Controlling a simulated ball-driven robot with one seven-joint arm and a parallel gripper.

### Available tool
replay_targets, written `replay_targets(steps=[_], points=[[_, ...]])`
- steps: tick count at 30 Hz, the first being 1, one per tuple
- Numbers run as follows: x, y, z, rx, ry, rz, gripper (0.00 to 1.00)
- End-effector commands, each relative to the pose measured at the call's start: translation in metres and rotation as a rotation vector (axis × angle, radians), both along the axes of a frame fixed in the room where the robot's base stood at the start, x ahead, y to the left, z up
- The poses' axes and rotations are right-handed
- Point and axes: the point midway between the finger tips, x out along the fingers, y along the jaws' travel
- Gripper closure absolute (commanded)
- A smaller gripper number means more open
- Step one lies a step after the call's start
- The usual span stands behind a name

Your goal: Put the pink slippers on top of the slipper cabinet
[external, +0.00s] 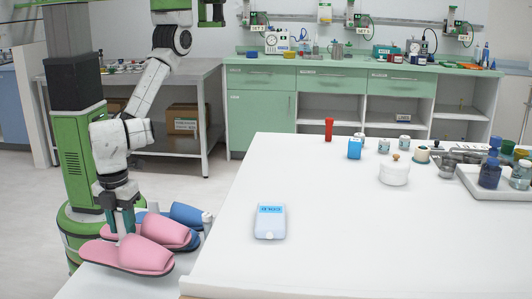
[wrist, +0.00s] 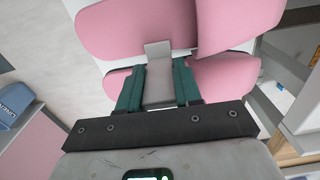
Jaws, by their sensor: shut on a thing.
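The pink slippers (external: 146,252) are side by side, toes toward the right, above or on a low white surface (external: 130,285) at the lower left; contact is unclear. They fill the upper wrist view (wrist: 120,28). My gripper (external: 126,230) points down between them. Its teal fingers (wrist: 157,88) are shut on a grey piece (wrist: 158,72) between the slippers, which appears to belong to the pair. Whether the white surface is the slipper cabinet's top, I cannot tell.
Blue slippers (external: 188,214) lie just behind the pink ones. A big white table (external: 330,240) stands close on the right, with a cold pack (external: 269,222), jars and a tray (external: 480,185). A grey bench (external: 190,77) and green cabinets (external: 260,110) are behind.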

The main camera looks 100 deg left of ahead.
Motion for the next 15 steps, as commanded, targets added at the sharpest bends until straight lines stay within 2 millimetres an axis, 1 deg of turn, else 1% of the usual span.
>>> replay_targets(steps=[1,3,6,13,15], points=[[0.002,-0.007,-0.009,-0.001,0.005,-0.003,1.00],[0.008,-0.014,-0.019,0.000,0.005,-0.001,1.00],[0.013,-0.022,-0.030,-0.001,0.004,-0.001,1.00],[0.018,-0.029,-0.040,-0.002,0.003,-0.001,1.00],[0.020,-0.032,-0.045,-0.002,0.003,-0.002,1.00]])
